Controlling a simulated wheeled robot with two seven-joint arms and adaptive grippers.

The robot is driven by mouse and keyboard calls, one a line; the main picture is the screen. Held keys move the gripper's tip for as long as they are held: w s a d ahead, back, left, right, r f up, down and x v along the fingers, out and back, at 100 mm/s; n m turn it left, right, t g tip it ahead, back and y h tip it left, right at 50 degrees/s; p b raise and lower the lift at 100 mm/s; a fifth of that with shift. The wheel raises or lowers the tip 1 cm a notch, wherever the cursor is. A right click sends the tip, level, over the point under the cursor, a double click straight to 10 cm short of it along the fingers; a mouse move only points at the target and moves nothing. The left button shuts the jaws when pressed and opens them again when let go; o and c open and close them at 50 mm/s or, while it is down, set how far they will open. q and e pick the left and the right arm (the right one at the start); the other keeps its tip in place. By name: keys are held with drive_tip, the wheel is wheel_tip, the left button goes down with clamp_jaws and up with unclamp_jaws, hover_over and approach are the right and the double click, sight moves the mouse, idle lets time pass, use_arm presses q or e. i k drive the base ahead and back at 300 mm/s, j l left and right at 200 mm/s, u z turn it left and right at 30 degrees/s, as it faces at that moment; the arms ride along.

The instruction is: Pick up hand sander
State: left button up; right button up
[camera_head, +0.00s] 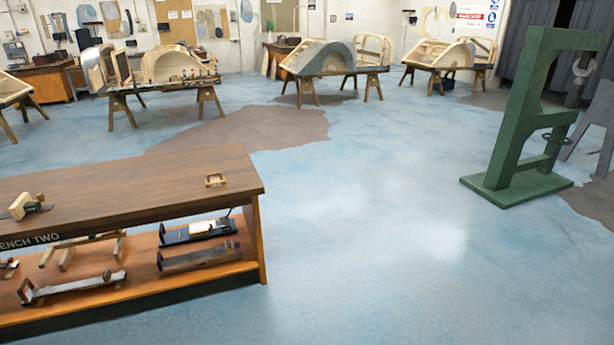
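Neither of my grippers is in view. A wooden bench (110,188) marked "BENCH TWO" stands at the left, with a lower shelf (145,278). Long, narrow hand tools lie on that shelf: a black and white one (198,230), a dark grey one (198,256) below it, and a silver-grey one (72,288) further left. These look like long-board sanders, but I cannot tell which one is the hand sander. On the bench top sit a small wooden-handled tool (24,207) at the left and a small brass-coloured piece (215,180) near the right end.
A green metal frame machine (520,120) stands at the right. Trestle tables with wooden body frames (175,65) (335,60) (445,57) line the back. A wooden stand (82,248) sits on the shelf. The blue floor (380,230) right of the bench is clear.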

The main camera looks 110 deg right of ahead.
sight(221, 182)
drive_tip(key=z, duration=3.1)
drive_tip(key=u, duration=3.65)
drive_tip(key=z, duration=3.65)
